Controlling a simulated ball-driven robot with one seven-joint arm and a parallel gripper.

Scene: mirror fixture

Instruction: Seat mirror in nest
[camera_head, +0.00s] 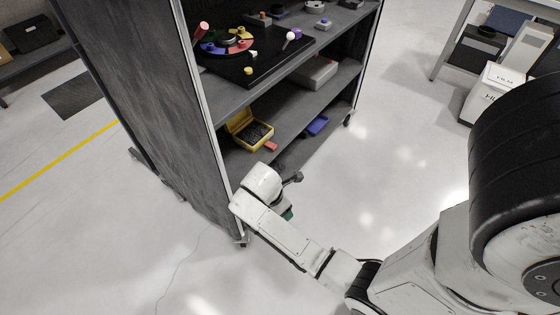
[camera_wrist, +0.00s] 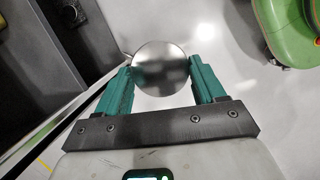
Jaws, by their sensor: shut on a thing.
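My gripper (camera_wrist: 162,85) has green fingers and is shut on a round, shiny mirror (camera_wrist: 160,62) in the wrist view, one finger at each side of the disc. In the head view only a bit of green at my gripper (camera_head: 288,214) shows, low beside the shelf unit's front; the mirror is hidden there. A black board (camera_head: 240,68) on the upper shelf carries a ring of coloured segments (camera_head: 212,47) around a dark round centre, with small knobs nearby. I cannot tell which part is the nest.
The grey shelf unit (camera_head: 228,102) has a side panel at left. Its lower shelf holds an open yellow box (camera_head: 237,123), a red piece (camera_head: 270,146) and a blue tray (camera_head: 317,126); a grey box (camera_head: 315,72) sits behind. Open floor (camera_head: 385,170) lies right of the unit.

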